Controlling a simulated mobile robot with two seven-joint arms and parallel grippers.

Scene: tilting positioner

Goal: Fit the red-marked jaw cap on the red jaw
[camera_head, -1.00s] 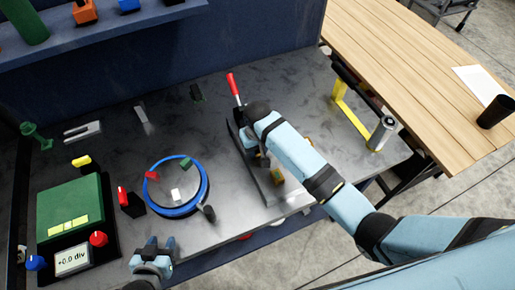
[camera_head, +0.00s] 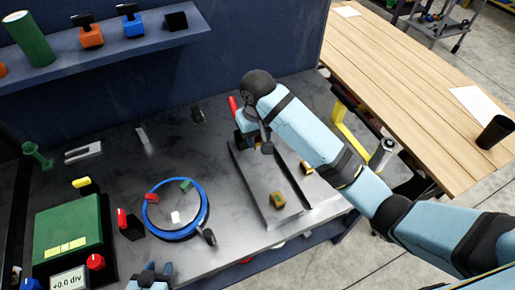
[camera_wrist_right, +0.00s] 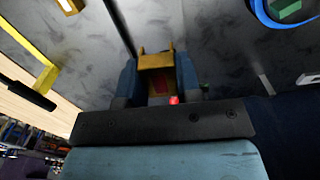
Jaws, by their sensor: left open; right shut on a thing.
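My right gripper (camera_wrist_right: 157,82) is shut on a yellow-brown jaw cap (camera_wrist_right: 155,60) with a red mark, seen between the blue fingers in the right wrist view. In the head view this gripper (camera_head: 246,143) is over the far end of the grey tray, and my arm hides most of it and the cap. The red jaw (camera_head: 152,198) stands at the left of the blue-rimmed round table (camera_head: 148,225), well left of the held cap. My left gripper (camera_head: 152,276) is open and empty at the bottom edge, in front of the round table.
The grey tray (camera_head: 250,190) holds a yellow-brown cap (camera_head: 277,201); another (camera_head: 306,168) lies near its right side. A green jaw (camera_head: 187,185) and a white jaw (camera_head: 175,217) share the round table. A black lever (camera_head: 209,237) juts from its front right. A green console (camera_head: 68,230) stands left.

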